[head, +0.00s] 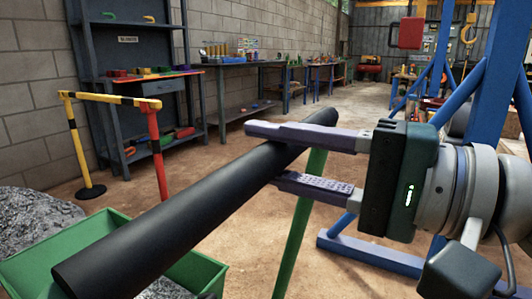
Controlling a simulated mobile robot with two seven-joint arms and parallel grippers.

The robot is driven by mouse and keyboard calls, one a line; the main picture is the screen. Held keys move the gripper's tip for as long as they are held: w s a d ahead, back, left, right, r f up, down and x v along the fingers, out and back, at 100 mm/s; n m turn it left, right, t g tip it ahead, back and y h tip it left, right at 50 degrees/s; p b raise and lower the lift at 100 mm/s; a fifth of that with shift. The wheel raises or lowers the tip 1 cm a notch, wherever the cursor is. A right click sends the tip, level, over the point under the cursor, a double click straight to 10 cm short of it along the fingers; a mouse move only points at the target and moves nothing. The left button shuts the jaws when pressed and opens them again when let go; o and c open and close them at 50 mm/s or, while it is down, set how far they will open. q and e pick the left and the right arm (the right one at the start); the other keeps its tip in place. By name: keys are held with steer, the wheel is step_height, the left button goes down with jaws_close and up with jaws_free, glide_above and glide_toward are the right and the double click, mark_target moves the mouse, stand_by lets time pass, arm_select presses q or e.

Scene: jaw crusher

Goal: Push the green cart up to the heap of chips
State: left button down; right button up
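The green cart (190,268) shows in part at the lower left, with grey chips (163,291) inside it. Its thick black handle bar (180,222) runs diagonally from the lower left to the centre, with a green post (298,230) under its far end. My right gripper (278,156) has its two fingers on either side of the bar near that end and appears shut on it. The heap of chips (32,222) is grey and lies at the left edge, just beyond the cart; part of it is outside the frame. My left gripper is not in view.
A striped barrier (110,98) with yellow and red posts stands behind the cart and heap. A dark shelf unit (128,100) and workbenches line the wall. A blue steel frame (468,90) stands at the right. The brown floor in the middle is clear.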

jaws_close()
steer(key=shift+r, duration=0.1)
stand_by(0.8)
